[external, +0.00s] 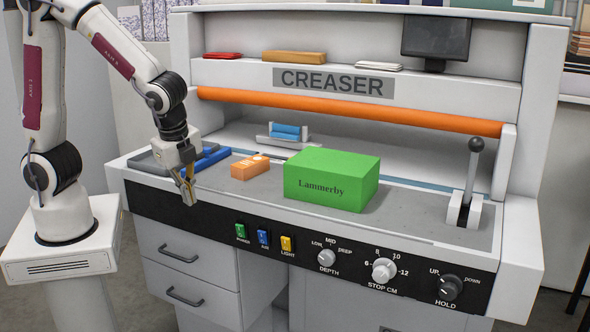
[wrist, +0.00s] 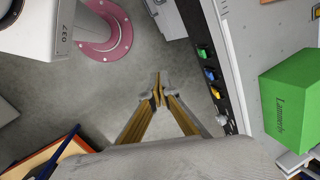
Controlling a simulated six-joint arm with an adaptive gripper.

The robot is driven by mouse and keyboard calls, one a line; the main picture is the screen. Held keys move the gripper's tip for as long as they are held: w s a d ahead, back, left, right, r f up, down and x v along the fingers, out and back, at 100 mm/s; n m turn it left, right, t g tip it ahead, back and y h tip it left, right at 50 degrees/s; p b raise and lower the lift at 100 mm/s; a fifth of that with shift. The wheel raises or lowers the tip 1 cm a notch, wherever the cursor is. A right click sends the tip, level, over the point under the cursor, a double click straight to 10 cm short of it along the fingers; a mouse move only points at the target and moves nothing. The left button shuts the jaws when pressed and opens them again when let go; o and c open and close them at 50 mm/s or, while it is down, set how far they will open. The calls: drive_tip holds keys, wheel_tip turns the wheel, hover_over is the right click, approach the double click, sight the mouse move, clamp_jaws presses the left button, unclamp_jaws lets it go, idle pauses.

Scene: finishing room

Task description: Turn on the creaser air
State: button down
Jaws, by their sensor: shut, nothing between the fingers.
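The creaser's front panel (external: 205,219) carries three rocker switches in a row. The green one (external: 241,231) is marked POWER, the blue one (external: 263,238) AIR and the yellow one (external: 287,244) LIGHT. In the wrist view the green (wrist: 202,52), blue (wrist: 209,73) and yellow (wrist: 215,92) switches show right of my gripper. My gripper (external: 190,198) is shut and empty, pointing down in front of the panel's left end, left of the switches. It also shows in the wrist view (wrist: 158,92), apart from the panel. I cannot tell which way the switches are set.
A green Lammerby box (external: 330,180) and an orange box (external: 250,167) stand on the creaser bed. The depth (external: 327,258), stop (external: 384,270) and hold (external: 449,287) knobs sit right of the switches. A lever (external: 472,165) stands at the right. Drawers (external: 185,260) lie below the panel.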

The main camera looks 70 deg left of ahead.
sight(263, 237)
drive_tip(key=w+d+f+m+t, duration=0.1)
drive_tip(key=w+d+f+m, duration=0.1)
drive_tip(key=w+m, duration=0.3)
drive_tip(key=w+d+f+m+t+y, duration=0.1)
drive_tip(key=w+d+f+m, duration=0.2)
drive_tip(key=m, duration=0.7)
drive_tip(key=shift+w+f, duration=0.25)
drive_tip(key=shift+w, duration=0.95)
drive_tip(key=shift+f, duration=0.1)
drive_tip(key=shift+w+a+f, duration=0.95)
drive_tip(key=shift+f, duration=0.4)
drive_tip(key=shift+w+a+f, duration=0.95)
drive_tip(key=shift+a+f, duration=0.05)
drive_tip(key=shift+f, duration=0.4)
drive_tip(key=shift+w+a+f, duration=0.95)
drive_tip(key=shift+f, duration=0.4)
